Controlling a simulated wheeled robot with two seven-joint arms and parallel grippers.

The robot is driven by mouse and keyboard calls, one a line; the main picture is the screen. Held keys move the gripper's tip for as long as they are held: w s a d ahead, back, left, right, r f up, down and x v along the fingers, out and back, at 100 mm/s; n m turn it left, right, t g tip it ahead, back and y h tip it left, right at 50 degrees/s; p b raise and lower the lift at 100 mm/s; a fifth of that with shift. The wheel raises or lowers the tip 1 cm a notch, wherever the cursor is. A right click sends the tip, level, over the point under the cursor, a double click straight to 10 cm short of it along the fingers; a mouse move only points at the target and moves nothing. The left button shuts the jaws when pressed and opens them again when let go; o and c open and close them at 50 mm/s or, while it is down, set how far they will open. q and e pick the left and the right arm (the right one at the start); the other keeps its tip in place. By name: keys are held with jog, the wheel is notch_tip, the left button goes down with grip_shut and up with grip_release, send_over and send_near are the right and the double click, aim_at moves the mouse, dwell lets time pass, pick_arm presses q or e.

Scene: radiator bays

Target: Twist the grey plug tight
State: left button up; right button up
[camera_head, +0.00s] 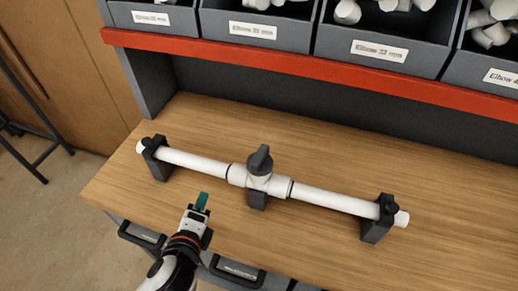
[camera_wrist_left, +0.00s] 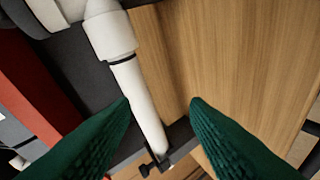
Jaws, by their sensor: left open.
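The grey plug (camera_head: 260,159) has a raised grip and sits on top of a white tee fitting (camera_head: 257,181) in the middle of a white pipe. The tee also shows in the left wrist view (camera_wrist_left: 108,36). My left gripper (camera_head: 202,200), with green fingers, is in front and to the left of the tee, apart from the plug. In the left wrist view its fingers (camera_wrist_left: 160,104) are spread with nothing gripped between them; the pipe lies beyond. A dark shape at that view's upper left may be the plug; I cannot tell. My right gripper is out of view.
Dark clamps hold the pipe at its left end (camera_head: 157,160) and right end (camera_head: 378,220). A red shelf edge (camera_head: 300,66) runs behind, under grey bins of white fittings (camera_head: 364,48). The wooden bench top is clear in front of the pipe.

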aim_at(266, 145)
pick_arm(q)
jog(key=s+d+r+m+t+h, duration=0.15)
jog(key=d+r+m+h, duration=0.3)
jog(key=m, duration=0.45)
jog(key=d+r+m+t+h, duration=0.25)
jog(key=d+r+m, duration=0.2)
jog(key=m, duration=0.45)
jog(key=shift+g, duration=0.3)
jog(key=p+x, duration=0.3)
jog(key=x, duration=0.7)
jog(key=shift+w+d+p, duration=0.15)
jog(key=shift+d+p, duration=0.1)
jog(key=shift+p, duration=0.05)
jog(key=shift+w+d+f, duration=0.15)
jog(key=shift+w+d, duration=0.15)
jog(key=shift+w, duration=0.35)
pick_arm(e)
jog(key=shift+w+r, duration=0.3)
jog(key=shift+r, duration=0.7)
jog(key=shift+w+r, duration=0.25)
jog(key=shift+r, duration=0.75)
pick_arm(q)
jog(key=shift+c, duration=0.5)
grip_shut()
